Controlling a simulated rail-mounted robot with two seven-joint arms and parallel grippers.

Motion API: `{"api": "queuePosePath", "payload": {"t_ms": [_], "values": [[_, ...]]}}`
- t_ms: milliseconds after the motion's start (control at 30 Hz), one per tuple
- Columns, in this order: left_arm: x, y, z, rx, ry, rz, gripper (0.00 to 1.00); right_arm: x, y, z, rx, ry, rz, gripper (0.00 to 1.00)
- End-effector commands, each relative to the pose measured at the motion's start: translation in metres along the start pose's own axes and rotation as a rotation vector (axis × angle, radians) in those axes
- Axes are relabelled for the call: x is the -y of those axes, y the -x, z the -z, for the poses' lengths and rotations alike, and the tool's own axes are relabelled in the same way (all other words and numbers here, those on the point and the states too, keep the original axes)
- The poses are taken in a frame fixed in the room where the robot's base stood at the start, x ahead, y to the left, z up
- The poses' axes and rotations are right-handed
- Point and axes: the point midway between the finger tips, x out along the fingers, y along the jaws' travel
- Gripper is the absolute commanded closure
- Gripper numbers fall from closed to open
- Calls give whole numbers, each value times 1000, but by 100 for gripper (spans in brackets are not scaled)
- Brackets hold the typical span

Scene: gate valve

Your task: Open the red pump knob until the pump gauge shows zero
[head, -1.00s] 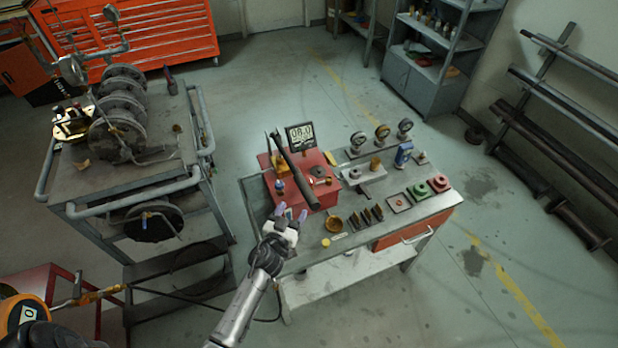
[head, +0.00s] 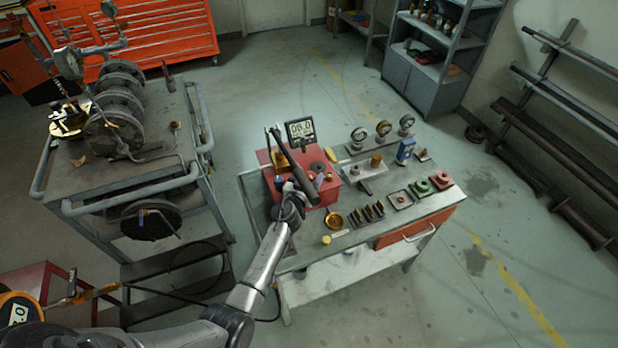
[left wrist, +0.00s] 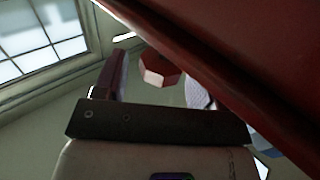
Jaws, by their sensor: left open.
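The red pump (head: 332,192) sits at the left end of the workbench, with a long dark handle (head: 284,152) slanting over it. My left gripper (head: 303,186) is at the pump's front, below the handle. In the left wrist view the red faceted knob (left wrist: 157,70) shows between the open fingers of the left gripper (left wrist: 154,82), apparently beyond the tips. The red pump side (left wrist: 235,55) fills the upper right there. In the head view the gripper hides the knob. My right gripper is not in view.
The workbench (head: 340,240) holds small gauges (head: 384,128), a blue item (head: 405,150), a brass cup (head: 333,220) and green and red fittings (head: 422,187). A cart (head: 165,180) with flanged pipework stands left.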

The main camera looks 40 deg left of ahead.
Motion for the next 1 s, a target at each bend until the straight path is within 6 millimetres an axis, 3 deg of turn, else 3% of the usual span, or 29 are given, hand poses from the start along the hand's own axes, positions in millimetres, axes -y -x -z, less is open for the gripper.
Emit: {"api": "queuePosePath", "payload": {"t_ms": [300, 800, 1000], "values": [[0, -1, 0, 0, 0, 0, 36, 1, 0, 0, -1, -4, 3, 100], [0, -1, 0, 0, 1, 0, 84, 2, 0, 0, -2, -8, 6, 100], [0, -1, -2, 0, 0, 12, 85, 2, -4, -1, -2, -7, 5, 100]]}}
